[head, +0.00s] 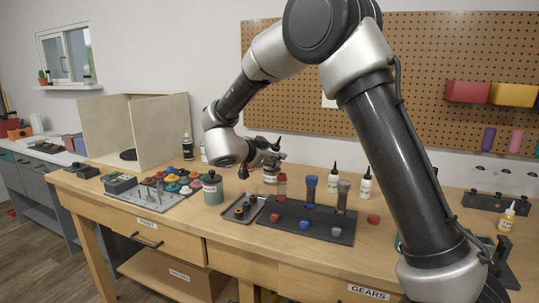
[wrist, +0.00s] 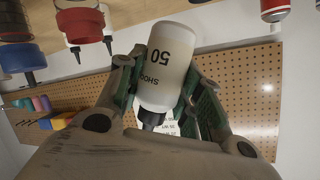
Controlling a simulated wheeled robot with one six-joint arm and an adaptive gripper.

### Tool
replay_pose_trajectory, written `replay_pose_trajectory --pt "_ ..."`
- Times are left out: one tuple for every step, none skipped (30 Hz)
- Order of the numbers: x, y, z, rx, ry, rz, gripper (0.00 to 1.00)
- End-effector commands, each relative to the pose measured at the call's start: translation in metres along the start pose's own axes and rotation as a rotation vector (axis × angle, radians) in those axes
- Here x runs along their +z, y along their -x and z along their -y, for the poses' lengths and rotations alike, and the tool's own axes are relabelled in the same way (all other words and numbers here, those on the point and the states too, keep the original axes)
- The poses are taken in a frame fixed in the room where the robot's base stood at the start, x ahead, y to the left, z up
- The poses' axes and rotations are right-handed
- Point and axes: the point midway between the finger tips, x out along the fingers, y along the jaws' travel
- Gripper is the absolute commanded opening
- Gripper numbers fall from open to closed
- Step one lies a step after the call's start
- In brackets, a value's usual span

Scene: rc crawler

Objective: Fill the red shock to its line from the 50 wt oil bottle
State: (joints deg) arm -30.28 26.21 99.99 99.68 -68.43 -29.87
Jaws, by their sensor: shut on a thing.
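My gripper (head: 262,157) is shut on the white 50 oil bottle (wrist: 165,70), just behind and left of the red shock. The wrist view is inverted; in it the bottle's black nozzle points the same way as those of the standing bottles, so it is about upright. In the head view the bottle (head: 270,178) is partly hidden by the gripper. The red shock (head: 281,187) stands upright in a dark stand (head: 320,229); it also shows in the wrist view (wrist: 80,24). Its oil level and line are too small to tell.
A blue shock (head: 311,189) and a grey shock (head: 342,196) stand to the right in the same stand, with coloured caps in front. White bottles (head: 334,180) (head: 366,184) stand behind. A tray (head: 243,214), a green jar (head: 212,188) and paint pots (head: 178,184) lie left.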

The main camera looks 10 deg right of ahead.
Motion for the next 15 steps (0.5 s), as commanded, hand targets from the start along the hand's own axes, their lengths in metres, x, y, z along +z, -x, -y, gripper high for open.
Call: replay_pose_trajectory --pt "-0.0007 -0.0006 -0.0036 0.009 -0.021 -0.009 0.06" --pt "-0.0011 -0.0007 -0.0054 0.014 -0.036 -0.014 0.06" --pt "-0.0016 -0.001 -0.0063 0.018 -0.056 -0.02 0.06" --pt "-0.0021 -0.001 -0.0072 0.022 -0.069 -0.025 0.06" --pt "-0.0026 -0.0011 -0.008 0.025 -0.083 -0.03 0.06" --pt "-0.003 -0.0011 -0.0083 0.026 -0.099 -0.035 0.06" --pt "-0.0033 -0.0011 -0.0083 0.026 -0.112 -0.038 0.06" --pt "-0.0035 -0.0011 -0.0083 0.026 -0.122 -0.04 0.06" --pt "-0.0038 -0.001 -0.0084 0.026 -0.134 -0.043 0.06" --pt "-0.0037 -0.001 -0.0084 0.023 -0.144 -0.044 0.06" --pt "-0.0038 -0.001 -0.0084 0.02 -0.152 -0.045 0.06" --pt "-0.0037 -0.0011 -0.0083 0.016 -0.162 -0.046 0.06" --pt "-0.0034 -0.0012 -0.0082 0.013 -0.17 -0.047 0.06" --pt "-0.0028 -0.0015 -0.0081 0.01 -0.178 -0.048 0.06" --pt "-0.0017 -0.0019 -0.0079 0.004 -0.194 -0.049 0.06"
